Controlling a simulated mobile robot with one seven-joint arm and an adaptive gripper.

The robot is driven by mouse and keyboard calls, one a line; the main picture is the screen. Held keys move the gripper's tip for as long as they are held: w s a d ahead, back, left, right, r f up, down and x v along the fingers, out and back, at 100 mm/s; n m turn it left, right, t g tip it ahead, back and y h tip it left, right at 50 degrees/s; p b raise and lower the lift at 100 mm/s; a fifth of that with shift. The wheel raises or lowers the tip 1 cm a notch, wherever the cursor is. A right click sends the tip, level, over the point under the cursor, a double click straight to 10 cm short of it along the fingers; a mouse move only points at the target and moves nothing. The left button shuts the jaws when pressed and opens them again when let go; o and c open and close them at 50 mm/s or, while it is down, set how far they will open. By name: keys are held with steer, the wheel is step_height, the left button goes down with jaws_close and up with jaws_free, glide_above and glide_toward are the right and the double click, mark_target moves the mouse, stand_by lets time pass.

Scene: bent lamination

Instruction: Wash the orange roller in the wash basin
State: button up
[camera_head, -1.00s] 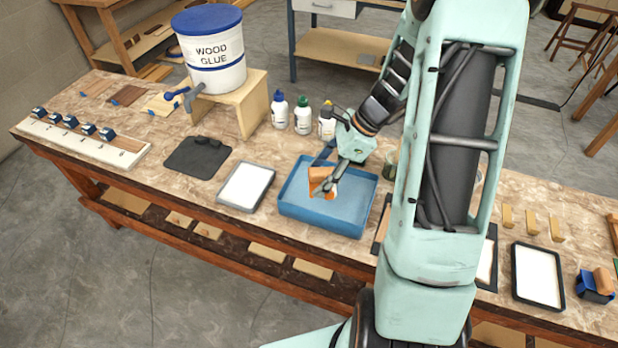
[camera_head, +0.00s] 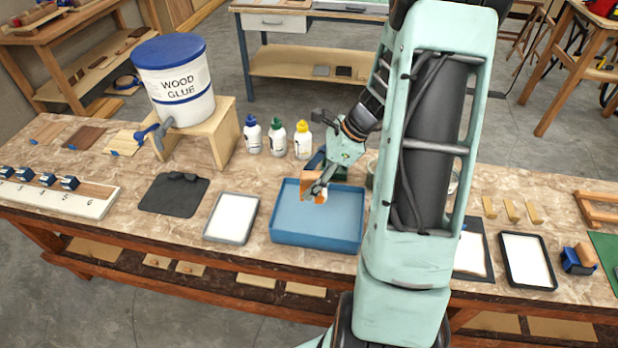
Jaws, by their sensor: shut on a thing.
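The blue wash basin (camera_head: 290,232) stands on the workbench in the middle of the view, with bluish water in it. My gripper (camera_head: 318,190) is over the back part of the basin. It is shut on the orange roller (camera_head: 309,185), which is partly hidden by the fingers. The roller appears at or above the basin's back rim; I cannot tell whether it touches the water.
A wood glue bucket (camera_head: 178,85) stands on a wooden stand at the left. Several small bottles (camera_head: 276,138) stand behind the basin. A grey tray (camera_head: 232,218) sits left of the basin. A black-rimmed tray (camera_head: 527,262) and another roller (camera_head: 579,258) lie at the right.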

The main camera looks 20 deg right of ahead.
steer(key=shift+f+b, duration=3.95)
steer(key=shift+f, duration=1.25)
steer(key=shift+s+d, duration=0.45)
steer(key=shift+d, duration=0.2)
steer(key=shift+s+d, duration=0.4)
steer(key=shift+d, duration=0.25)
steer(key=shift+a, duration=0.15)
steer(key=shift+w+a, duration=0.55)
steer(key=shift+a, duration=0.25)
steer(key=shift+w+a, duration=0.6)
steer(key=shift+a, duration=0.2)
steer(key=shift+w+a, duration=0.55)
steer(key=shift+a, duration=0.25)
steer(key=shift+s+d, duration=0.55)
steer(key=shift+d, duration=0.3)
steer(key=shift+s+d, duration=0.6)
steer(key=shift+d, duration=0.2)
steer(key=shift+s+d, duration=0.55)
steer(key=shift+d, duration=0.3)
